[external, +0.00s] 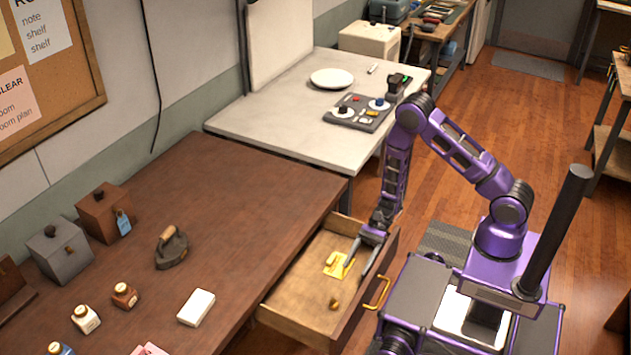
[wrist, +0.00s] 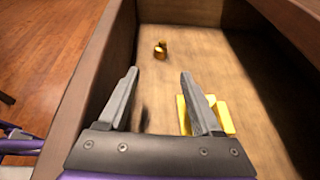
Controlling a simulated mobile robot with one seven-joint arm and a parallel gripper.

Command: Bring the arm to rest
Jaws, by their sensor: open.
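My gripper (external: 357,257) is at the end of my purple arm, low over the open wooden drawer (external: 292,290) of the brown desk. In the wrist view my gripper (wrist: 156,92) has its two fingers spread apart with nothing between them. A yellow object (external: 338,265) lies in the drawer beside the fingers. In the wrist view the yellow object (wrist: 222,115) is partly hidden behind the right finger. A small brass weight-like piece (external: 335,303) lies nearer the drawer's front corner, and it also shows in the wrist view (wrist: 160,50).
The drawer has a yellow handle (external: 377,293) and raised walls around my gripper. The brown desktop (external: 230,200) holds an iron (external: 172,248), boxes, small bottles and a white block (external: 196,307). A white table (external: 300,120) with a plate and a control panel stands behind.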

